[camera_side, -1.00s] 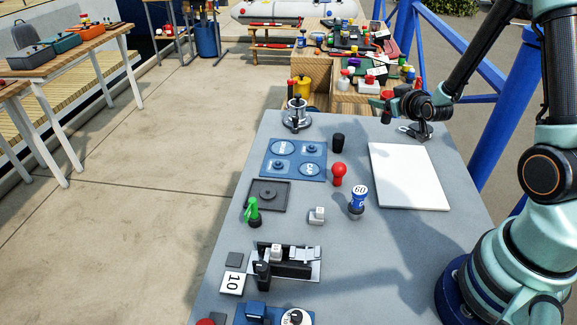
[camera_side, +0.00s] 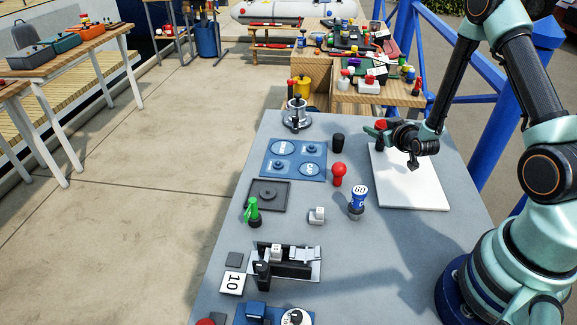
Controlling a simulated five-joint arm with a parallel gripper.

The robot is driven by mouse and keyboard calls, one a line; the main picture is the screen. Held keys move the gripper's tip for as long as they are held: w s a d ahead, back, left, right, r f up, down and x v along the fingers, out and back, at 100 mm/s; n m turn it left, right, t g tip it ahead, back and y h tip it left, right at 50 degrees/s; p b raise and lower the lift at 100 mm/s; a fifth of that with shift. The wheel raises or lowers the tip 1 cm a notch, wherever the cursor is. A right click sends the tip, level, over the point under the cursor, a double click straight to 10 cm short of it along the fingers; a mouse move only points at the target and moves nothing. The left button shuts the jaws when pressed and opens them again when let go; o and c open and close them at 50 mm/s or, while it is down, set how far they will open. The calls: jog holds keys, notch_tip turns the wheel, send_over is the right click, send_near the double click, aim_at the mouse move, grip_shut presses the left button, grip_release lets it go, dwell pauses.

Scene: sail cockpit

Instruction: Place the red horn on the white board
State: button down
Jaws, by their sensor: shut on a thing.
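The red horn (camera_side: 381,124) shows as a small red top in the jaws of my gripper (camera_side: 375,131). My gripper is shut on it, and the fingers hide much of it. The white board (camera_side: 412,192) lies flat on the right part of the grey table. My gripper and the red horn are over the board's far left corner. I cannot tell whether the horn touches the board. The near part of the board is bare.
A red ball-topped knob (camera_side: 339,173), a black cup (camera_side: 338,141) and a blue-and-white piece marked 60 (camera_side: 357,200) stand left of the board. A blue panel (camera_side: 295,160) and a silver winch (camera_side: 296,117) are farther left.

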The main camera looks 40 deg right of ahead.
jog(key=shift+f, duration=0.1)
grip_release()
jog(key=shift+s+a+r, duration=0.1)
jog(key=shift+s+r, duration=0.1)
jog(key=shift+r, duration=0.05)
jog(key=shift+v, duration=3.5)
